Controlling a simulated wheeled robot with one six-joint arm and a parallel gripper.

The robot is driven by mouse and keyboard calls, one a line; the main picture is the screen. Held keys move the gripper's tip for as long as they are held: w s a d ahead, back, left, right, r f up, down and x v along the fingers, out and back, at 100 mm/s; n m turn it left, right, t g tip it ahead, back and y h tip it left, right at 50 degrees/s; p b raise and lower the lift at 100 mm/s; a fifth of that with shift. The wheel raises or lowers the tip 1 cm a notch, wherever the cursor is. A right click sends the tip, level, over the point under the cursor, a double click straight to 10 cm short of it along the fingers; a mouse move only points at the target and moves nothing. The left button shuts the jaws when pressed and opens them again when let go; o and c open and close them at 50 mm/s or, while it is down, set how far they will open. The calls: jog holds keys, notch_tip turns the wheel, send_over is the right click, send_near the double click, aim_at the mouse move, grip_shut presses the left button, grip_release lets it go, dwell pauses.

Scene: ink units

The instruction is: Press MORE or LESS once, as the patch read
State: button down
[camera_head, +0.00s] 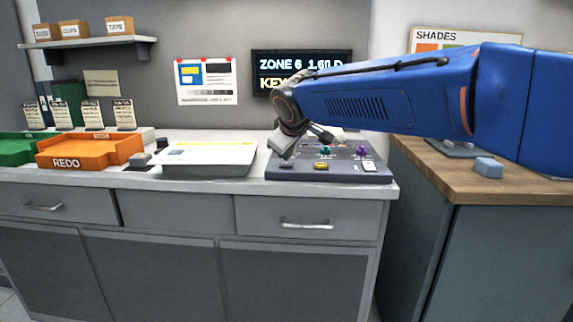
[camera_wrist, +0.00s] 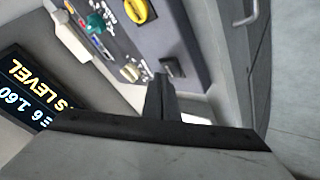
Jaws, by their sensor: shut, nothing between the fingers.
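The dark control console (camera_head: 330,175) lies on the counter's right part. It carries a green knob (camera_head: 325,150), a yellow knob (camera_head: 321,165), a purple control (camera_head: 362,152) and a pale switch (camera_head: 368,165). My gripper shows in the wrist view (camera_wrist: 160,82), its dark fingers together and empty, in front of the console face. Contact with any control cannot be told. No MORE or LESS label is readable. The wrist view shows "S LEVEL" on the display (camera_wrist: 30,85).
A pale flat unit (camera_head: 210,157) stands left of the console. An orange REDO tray (camera_head: 90,150) and a green tray (camera_head: 18,150) are farther left. A printed sheet (camera_head: 206,80) hangs on the wall. A wooden counter (camera_head: 500,178) with a blue-grey block (camera_head: 488,167) is at right.

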aim_at(287, 165)
jog(key=shift+f, duration=0.55)
dwell(0.9)
jog(key=shift+r, duration=0.95)
jog(key=shift+r, duration=2.5)
